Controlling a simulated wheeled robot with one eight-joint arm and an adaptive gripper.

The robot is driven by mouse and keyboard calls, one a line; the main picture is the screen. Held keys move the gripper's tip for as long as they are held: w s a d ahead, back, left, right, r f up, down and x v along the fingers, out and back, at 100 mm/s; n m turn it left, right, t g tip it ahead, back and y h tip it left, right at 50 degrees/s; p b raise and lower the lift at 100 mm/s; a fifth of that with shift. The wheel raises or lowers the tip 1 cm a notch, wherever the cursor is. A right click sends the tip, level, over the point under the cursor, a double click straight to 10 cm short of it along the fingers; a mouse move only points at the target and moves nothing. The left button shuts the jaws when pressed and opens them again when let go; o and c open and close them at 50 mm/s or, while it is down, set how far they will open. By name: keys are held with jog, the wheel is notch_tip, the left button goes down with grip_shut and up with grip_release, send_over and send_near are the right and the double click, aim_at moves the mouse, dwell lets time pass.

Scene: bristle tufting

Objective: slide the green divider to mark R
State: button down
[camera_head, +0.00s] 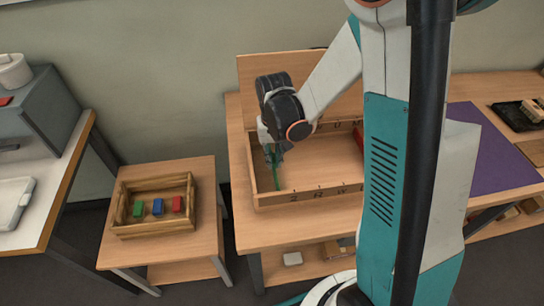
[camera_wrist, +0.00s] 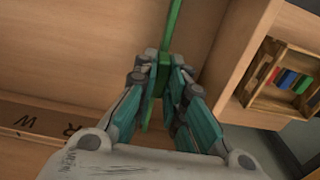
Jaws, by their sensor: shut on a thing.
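The green divider (camera_head: 276,172) stands near the left end of a long wooden box (camera_head: 318,196). In the wrist view the green divider (camera_wrist: 174,32) runs between the fingers. My gripper (camera_head: 273,148) is shut on it from above; the fingers (camera_wrist: 161,72) press on both faces. The wrist view shows an upside-down mark R (camera_wrist: 72,131) on the box's rim, left of the divider, with a W farther left. The divider is apart from mark R in that view. Which rim letter in the head view is R, I cannot tell.
A red piece (camera_head: 358,136) shows in the box, partly behind my arm. A small crate (camera_head: 152,228) with green, blue and red blocks stands on a low table at left. A purple mat (camera_head: 490,150) lies at right. The box floor right of the divider looks clear.

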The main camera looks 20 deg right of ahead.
jog(key=d, duration=0.3)
jog(key=s+d, duration=0.1)
jog(key=d, duration=0.3)
jog(key=s+d, duration=0.1)
jog(key=d, duration=0.2)
jog(key=shift+d+b, duration=0.25)
jog(key=shift+b, duration=0.05)
jog(key=c, duration=1.6)
grip_release()
jog(key=shift+c, duration=0.2)
jog(key=shift+r, duration=0.15)
notch_tip(320, 180, up, 12)
